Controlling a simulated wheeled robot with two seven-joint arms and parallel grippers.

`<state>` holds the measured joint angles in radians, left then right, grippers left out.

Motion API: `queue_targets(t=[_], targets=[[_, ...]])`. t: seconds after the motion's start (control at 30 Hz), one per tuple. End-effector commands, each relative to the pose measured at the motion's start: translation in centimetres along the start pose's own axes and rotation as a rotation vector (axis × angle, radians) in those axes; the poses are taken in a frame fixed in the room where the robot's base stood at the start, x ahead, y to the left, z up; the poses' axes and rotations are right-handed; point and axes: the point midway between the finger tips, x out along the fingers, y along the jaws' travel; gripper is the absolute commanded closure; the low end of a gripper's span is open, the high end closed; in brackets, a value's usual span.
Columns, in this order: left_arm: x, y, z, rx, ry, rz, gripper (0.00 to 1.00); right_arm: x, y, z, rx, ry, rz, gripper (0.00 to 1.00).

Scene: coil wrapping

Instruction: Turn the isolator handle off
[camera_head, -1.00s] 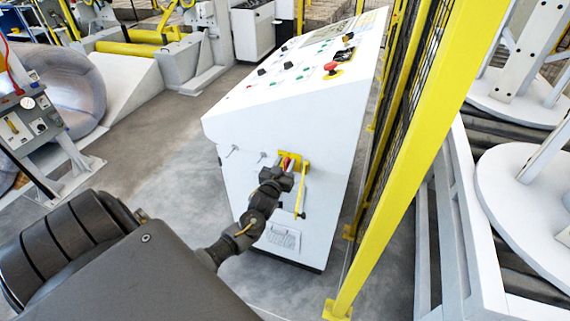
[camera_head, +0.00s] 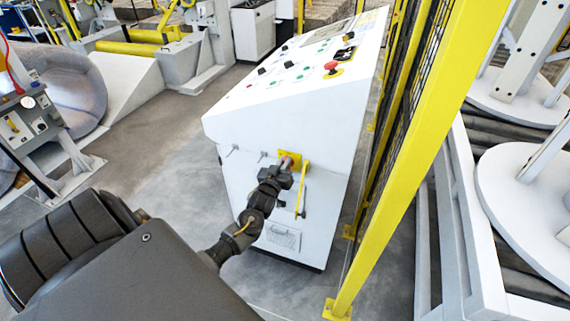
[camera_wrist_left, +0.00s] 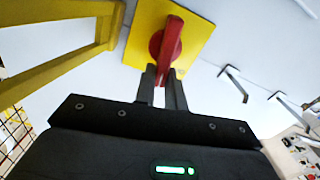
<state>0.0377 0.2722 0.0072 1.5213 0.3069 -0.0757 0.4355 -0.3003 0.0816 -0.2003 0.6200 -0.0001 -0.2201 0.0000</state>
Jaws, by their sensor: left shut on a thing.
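The isolator is a red handle (camera_wrist_left: 170,42) on a yellow square plate (camera_wrist_left: 196,36) on the white console's end face. In the left wrist view the handle stands close to in line with the gripper, its lower end between the fingers. My left gripper (camera_wrist_left: 163,80) is shut on the handle's lower end. In the head view my left gripper (camera_head: 283,171) reaches the yellow plate (camera_head: 294,158), and hides most of the handle. My right gripper is not in view.
The white control console (camera_head: 270,120) has buttons and a red emergency stop (camera_head: 332,66) on top. A yellow bar (camera_head: 302,190) hangs beside the plate. Small hooks (camera_wrist_left: 233,82) project from the same face. A yellow fence post (camera_head: 400,180) stands close on the right.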

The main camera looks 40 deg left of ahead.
Motion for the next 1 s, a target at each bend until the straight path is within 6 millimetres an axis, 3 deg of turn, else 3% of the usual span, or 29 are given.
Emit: queue_targets(t=[1.0], targets=[[0.0, -2.2, 1.2, -0.958, -0.001, -0.002, 1.00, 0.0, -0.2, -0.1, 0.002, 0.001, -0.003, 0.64]])
